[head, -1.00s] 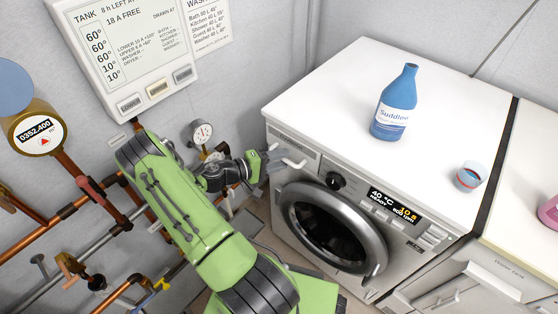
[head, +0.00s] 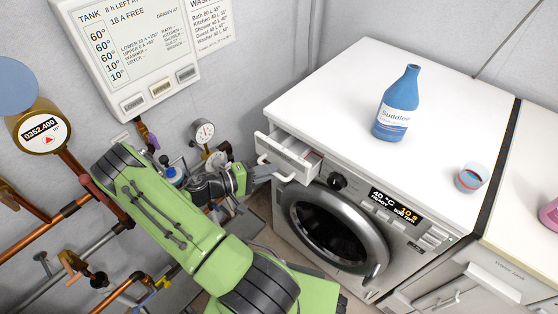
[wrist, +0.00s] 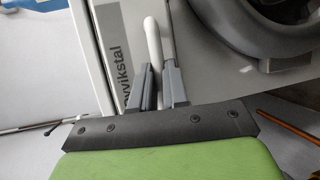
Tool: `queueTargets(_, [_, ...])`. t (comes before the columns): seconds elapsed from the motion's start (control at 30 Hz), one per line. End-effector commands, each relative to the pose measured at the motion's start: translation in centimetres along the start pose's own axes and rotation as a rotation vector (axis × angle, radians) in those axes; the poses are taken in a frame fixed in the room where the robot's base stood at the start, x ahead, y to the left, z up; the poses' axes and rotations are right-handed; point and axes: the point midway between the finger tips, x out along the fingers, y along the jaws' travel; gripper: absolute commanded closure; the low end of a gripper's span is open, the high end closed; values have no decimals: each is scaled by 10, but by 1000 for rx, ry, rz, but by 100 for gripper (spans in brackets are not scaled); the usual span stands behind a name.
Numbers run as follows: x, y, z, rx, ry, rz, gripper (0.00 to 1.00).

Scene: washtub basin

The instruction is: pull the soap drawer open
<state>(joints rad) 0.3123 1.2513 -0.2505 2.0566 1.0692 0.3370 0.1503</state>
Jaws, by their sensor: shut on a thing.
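The soap drawer (head: 289,151) is at the top left of the washing machine's front. It stands partly out of the machine, and some of its inside shows from above. My gripper (head: 266,172) is at the drawer's front, shut on the white handle. In the wrist view the two grey fingers (wrist: 158,88) lie on either side of the white drawer handle (wrist: 153,42).
The round washer door (head: 335,228) is shut, to the right below the drawer. A blue bottle (head: 397,105) and a small cup (head: 471,178) stand on the white top. Pipes, valves and a gauge (head: 203,132) crowd the wall behind my arm.

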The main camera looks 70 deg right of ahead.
Motion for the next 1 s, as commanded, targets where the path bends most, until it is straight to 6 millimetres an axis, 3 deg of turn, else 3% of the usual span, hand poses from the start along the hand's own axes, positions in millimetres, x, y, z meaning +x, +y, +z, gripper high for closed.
queueTargets(0.1, [-34,-8,12,-4,10,-4,100])
queueTargets(0.3, [-68,-16,27,-1,6,-4,100])
queueTargets(0.7, [-75,-18,31,-1,4,-2,100])
queueTargets(0.73, [-75,-18,31,-1,4,-2,81])
queueTargets(0.87, [-75,-18,31,-1,3,-1,61])
queueTargets(1.0, [-75,-18,31,0,2,-1,61])
